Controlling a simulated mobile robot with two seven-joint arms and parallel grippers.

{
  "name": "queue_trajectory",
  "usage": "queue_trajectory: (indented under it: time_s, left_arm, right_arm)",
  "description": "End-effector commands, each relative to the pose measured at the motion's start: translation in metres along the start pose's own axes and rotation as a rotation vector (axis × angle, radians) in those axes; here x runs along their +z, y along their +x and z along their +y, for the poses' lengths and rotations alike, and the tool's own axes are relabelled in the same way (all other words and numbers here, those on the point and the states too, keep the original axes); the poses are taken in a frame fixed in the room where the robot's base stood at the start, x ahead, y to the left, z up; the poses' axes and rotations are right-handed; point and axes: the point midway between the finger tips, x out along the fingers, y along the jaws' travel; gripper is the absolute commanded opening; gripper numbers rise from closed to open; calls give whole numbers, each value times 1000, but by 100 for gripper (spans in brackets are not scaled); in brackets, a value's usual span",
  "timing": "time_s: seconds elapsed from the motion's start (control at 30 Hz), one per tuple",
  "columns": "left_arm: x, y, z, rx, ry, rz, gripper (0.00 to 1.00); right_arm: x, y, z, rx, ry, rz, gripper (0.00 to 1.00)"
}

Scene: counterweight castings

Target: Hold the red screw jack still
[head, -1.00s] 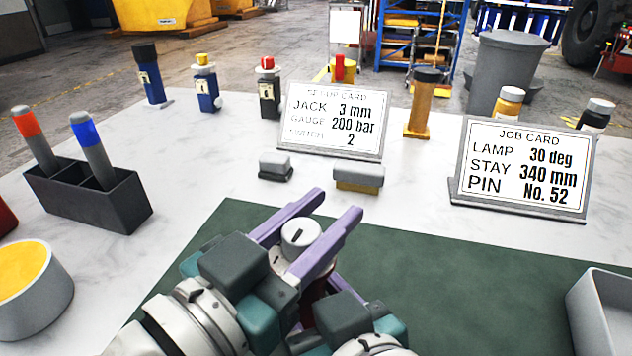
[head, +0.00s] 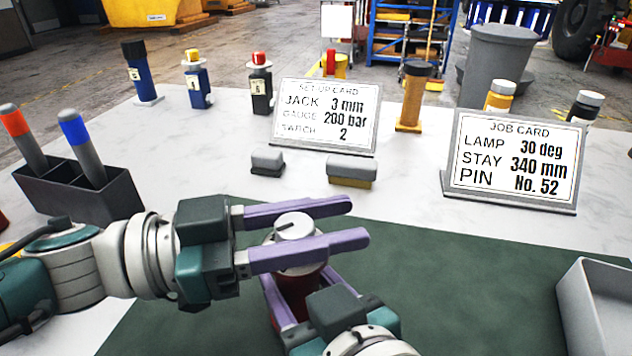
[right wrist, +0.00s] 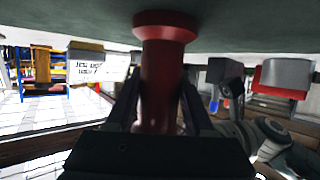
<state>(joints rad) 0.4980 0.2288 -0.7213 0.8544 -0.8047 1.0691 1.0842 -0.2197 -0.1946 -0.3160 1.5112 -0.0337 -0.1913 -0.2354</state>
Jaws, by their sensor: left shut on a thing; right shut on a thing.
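The red screw jack (head: 296,288) stands on the green mat (head: 440,290), with a pale round cap (head: 294,224) marked by a dark line on top. My left gripper (head: 355,221) comes in level from the left, its purple fingers shut on the cap. My right gripper (head: 303,291) comes from the lower right and is shut on the red body below. In the right wrist view the red body (right wrist: 161,75) with its wide flange stands between my dark fingers (right wrist: 157,105). My left fingers and right hand hide parts of the jack in the head view.
Behind stand the set-up card (head: 326,115) and the job card (head: 516,160), with two small blocks (head: 268,162) (head: 352,170) in front. A dark holder (head: 75,195) with two capped sticks is at left. A grey tray (head: 597,300) is at right. The mat's right part is clear.

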Motion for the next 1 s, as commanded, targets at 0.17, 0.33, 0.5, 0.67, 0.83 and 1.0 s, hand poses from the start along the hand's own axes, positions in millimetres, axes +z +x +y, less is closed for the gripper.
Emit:
queue_trajectory:
  time_s: [0.17,0.33,0.5,0.67,0.83,1.0]
  left_arm:
    - [2,1,2,65,1,-5,0]
    - [2,0,3,97,1,-4,0]
    - [1,0,4,107,1,-3,0]
    - [1,0,4,107,1,-2,0]
    - [1,0,4,106,1,-2,46]
    - [0,-1,4,105,0,0,53]
  right_arm:
    - [0,0,-2,-4,-2,0,0]
    - [0,0,-2,-4,-2,1,0]
    - [0,0,-2,-4,-3,0,0]
    - [0,0,-2,-4,-3,0,0]
    - [0,0,-2,-4,-3,0,0]
    - [0,0,-2,-3,-2,0,0]
